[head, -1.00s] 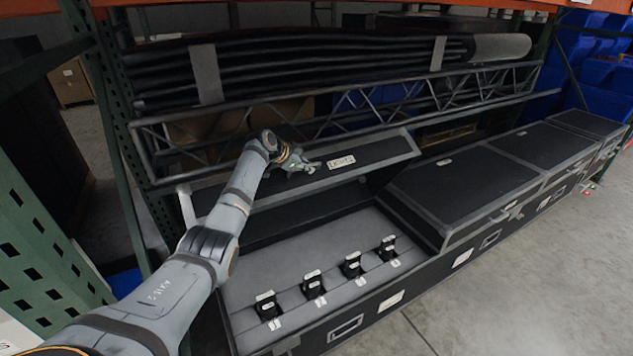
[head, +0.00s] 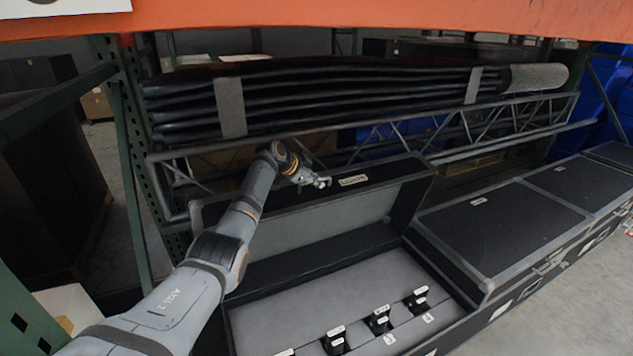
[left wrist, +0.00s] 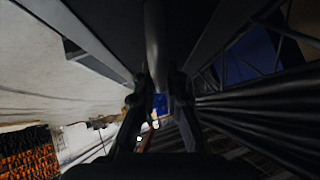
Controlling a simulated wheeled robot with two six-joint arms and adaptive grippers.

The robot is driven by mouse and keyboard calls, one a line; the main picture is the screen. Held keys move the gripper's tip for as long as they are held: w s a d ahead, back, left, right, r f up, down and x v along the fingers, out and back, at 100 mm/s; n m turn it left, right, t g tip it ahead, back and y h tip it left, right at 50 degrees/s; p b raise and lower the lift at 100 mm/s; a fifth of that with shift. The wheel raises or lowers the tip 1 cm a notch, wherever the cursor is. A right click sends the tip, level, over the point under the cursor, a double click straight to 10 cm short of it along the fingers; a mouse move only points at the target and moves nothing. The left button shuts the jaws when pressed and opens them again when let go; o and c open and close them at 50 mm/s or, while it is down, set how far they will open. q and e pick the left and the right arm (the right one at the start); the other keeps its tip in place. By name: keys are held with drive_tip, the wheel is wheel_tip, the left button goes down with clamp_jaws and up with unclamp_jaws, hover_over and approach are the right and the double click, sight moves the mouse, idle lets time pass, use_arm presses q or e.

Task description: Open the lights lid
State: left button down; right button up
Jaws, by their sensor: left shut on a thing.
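The lights lid (head: 350,226) stands raised and tilted on the near-left case (head: 350,283); its grey inner lining faces me. A small pale label (head: 353,180) sits on the lid's upper front edge; I cannot read it surely. My left gripper (head: 322,183) is at that edge, just left of the label, and is shut on the lid. In the left wrist view the fingers (left wrist: 159,108) close around a dark edge or bar of the lid (left wrist: 154,40); its exact shape is too dark to tell. My right gripper is not in view.
Several black fixtures (head: 380,319) stand in the open case. Closed black cases (head: 500,222) continue to the right. A metal truss (head: 450,128) and strapped black bundles (head: 350,95) lie behind the lid. An orange rack beam (head: 350,18) crosses above. Bare floor lies at lower right.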

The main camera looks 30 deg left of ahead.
use_arm(q)
drive_tip(key=shift+s+d+f, duration=0.1)
drive_tip(key=shift+f, duration=0.1)
drive_tip(key=c, duration=1.4)
unclamp_jaws()
drive_tip(key=v, duration=1.2)
drive_tip(key=shift+r, duration=0.1)
